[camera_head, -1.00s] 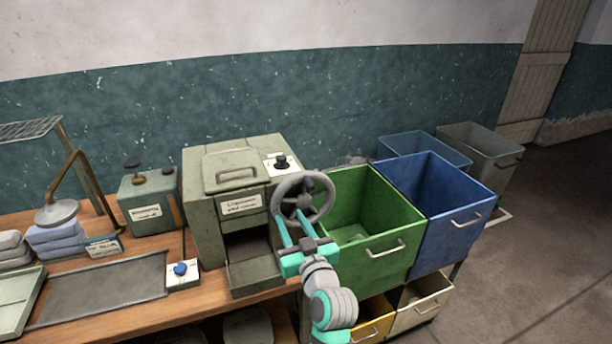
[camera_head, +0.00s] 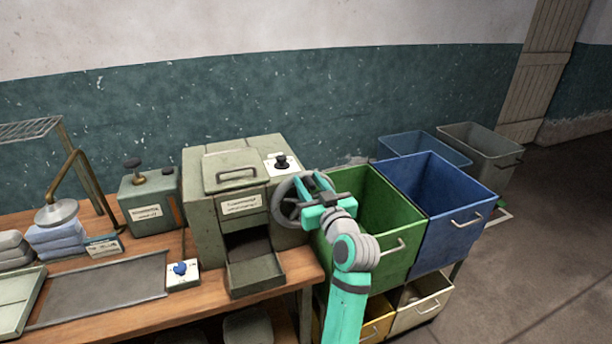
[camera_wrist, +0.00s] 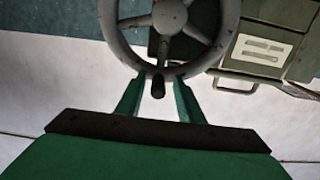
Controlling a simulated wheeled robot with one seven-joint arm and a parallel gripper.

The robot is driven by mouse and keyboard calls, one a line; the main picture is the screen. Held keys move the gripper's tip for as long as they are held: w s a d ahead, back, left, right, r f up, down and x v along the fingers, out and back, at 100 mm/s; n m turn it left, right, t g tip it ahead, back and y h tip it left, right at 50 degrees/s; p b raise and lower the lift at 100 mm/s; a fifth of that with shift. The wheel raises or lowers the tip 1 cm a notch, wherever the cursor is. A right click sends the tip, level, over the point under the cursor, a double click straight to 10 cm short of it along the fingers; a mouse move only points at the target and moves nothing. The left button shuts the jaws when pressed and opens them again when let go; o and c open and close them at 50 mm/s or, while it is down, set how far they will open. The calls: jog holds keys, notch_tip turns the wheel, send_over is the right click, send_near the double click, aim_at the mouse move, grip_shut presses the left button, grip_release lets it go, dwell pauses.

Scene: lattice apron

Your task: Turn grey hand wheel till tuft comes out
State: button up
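The grey hand wheel (camera_head: 278,203) is on the right side of a grey-green machine (camera_head: 203,215); its right part is hidden behind my gripper (camera_head: 310,184). In the wrist view the wheel (camera_wrist: 229,25) fills the top, with a short dark handle (camera_wrist: 158,86) pointing toward me. My gripper's two fingers stand apart on either side of this handle, with gaps visible beside it. The machine's front opening (camera_head: 246,243) is dark, and the tray (camera_head: 255,273) below it looks empty. No tuft is visible.
A green bin (camera_head: 398,222) stands right beside the wheel, under my arm, with a blue bin (camera_head: 455,205) further right. A black knob (camera_head: 282,161) is on the machine's top.

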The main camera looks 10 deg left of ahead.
grip_shut()
jog(key=shift+w+d+f, duration=0.25)
jog(key=shift+w+d, duration=0.3)
jog(key=shift+d, duration=0.2)
jog(key=shift+w+d+f, duration=0.2)
jog(key=shift+w+d, duration=0.3)
jog(key=shift+d, duration=0.25)
jog(key=shift+w+d+f, duration=0.45)
jog(key=shift+d+f, duration=0.1)
jog(key=shift+d, duration=0.1)
jog(key=shift+w+d+f, duration=0.4)
jog(key=shift+d+f, duration=0.15)
jog(key=shift+d, duration=0.1)
jog(key=shift+w+d+f, duration=0.15)
jog(key=shift+d+f, duration=0.1)
jog(key=shift+f, duration=0.3)
jog(key=shift+w+d+f, duration=0.2)
jog(key=shift+d+f, duration=0.05)
jog(key=shift+f, duration=0.3)
jog(key=shift+w+d+f, duration=0.15)
jog(key=shift+d+f, duration=0.1)
jog(key=shift+f, duration=0.3)
